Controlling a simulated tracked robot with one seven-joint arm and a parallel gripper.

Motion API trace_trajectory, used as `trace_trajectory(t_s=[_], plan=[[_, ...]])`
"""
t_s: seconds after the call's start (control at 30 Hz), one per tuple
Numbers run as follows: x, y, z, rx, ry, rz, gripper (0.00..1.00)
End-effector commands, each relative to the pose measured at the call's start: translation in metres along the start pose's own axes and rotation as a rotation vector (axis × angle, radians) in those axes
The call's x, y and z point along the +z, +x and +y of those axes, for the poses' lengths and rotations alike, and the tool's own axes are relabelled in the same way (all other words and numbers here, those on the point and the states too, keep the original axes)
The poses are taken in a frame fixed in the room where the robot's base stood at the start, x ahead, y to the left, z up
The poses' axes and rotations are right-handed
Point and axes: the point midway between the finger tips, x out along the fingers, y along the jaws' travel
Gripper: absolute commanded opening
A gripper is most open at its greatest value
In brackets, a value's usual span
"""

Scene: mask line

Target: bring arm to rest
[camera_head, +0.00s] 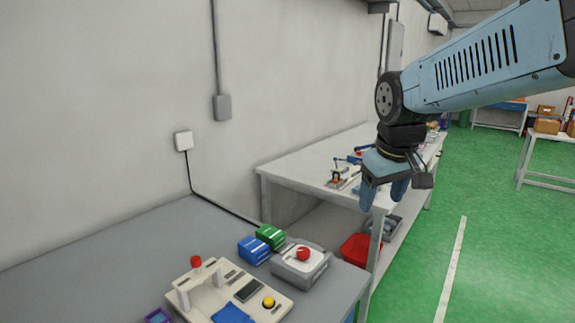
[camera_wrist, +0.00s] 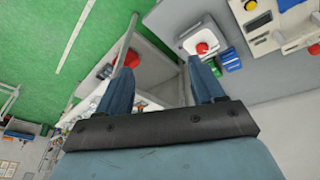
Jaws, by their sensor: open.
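My blue arm reaches in from the upper right in the head view. My gripper (camera_head: 384,192) hangs pointing down in front of the white workbench (camera_head: 310,165), beyond the right end of the grey bench. In the wrist view my gripper (camera_wrist: 162,82) shows two blue fingers spread apart with nothing between them. The gripper is open and empty, and it appears apart from the things around it.
The grey bench (camera_head: 90,255) holds a beige fixture (camera_head: 275,302), a grey box with a red knob (camera_head: 300,265), and blue (camera_head: 253,249) and green (camera_head: 270,236) boxes. A red bin (camera_head: 356,248) is on the white bench's lower shelf. Green floor (camera_head: 500,240) is clear at right.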

Motion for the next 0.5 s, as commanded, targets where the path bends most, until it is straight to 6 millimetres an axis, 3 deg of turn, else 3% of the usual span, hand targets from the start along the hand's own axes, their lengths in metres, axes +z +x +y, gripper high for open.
trace_trajectory(t_s=[0.3, 0.5], plan=[[0.072, -0.026, 0.014, 0.017, 0.221, 0.119, 0.67], [0.099, -0.030, 0.015, 0.013, 0.310, 0.166, 0.67]])
